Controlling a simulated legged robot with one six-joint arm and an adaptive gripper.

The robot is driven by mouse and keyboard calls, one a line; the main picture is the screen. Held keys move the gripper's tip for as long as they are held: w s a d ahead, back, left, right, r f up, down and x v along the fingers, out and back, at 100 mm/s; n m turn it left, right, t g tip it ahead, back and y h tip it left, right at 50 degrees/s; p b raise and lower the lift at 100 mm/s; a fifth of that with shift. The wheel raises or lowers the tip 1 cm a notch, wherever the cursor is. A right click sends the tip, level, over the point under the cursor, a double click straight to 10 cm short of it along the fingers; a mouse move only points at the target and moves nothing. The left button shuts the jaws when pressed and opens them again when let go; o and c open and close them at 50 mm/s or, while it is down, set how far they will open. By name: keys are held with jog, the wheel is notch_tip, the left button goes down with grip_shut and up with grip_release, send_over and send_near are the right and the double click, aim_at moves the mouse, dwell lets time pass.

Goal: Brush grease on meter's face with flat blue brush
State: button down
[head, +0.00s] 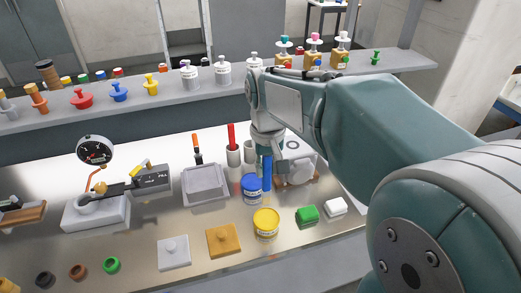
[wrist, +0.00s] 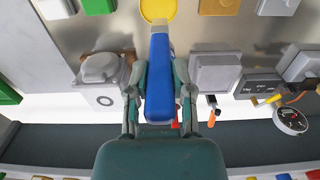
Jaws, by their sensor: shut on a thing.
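My gripper (head: 271,151) is shut on a blue flat brush (head: 267,177), which points down over the counter. In the wrist view, my gripper (wrist: 160,72) has a finger on each side of the brush (wrist: 159,88), and its pale tip is close to the yellow jar in the picture. The round meter (head: 95,150), with a dark face, stands on the left above a grey base. It also shows at the right of the wrist view (wrist: 290,120). A blue jar (head: 252,189) and a yellow jar (head: 266,224) stand near the brush; I cannot read which holds grease.
A grey tray (head: 204,183) lies between meter and brush. Cups (head: 233,155) hold an upright red tool. Orange (head: 223,240) and green (head: 307,214) blocks sit at the front. A back shelf (head: 150,104) holds several stoppers and bottles.

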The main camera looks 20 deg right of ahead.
aim_at(267, 190)
jog(key=shift+f, duration=3)
jog(key=shift+d+f, duration=0.1)
jog(key=shift+f, duration=0.45)
jog(key=shift+r, duration=0.1)
jog(key=shift+r, duration=3.45)
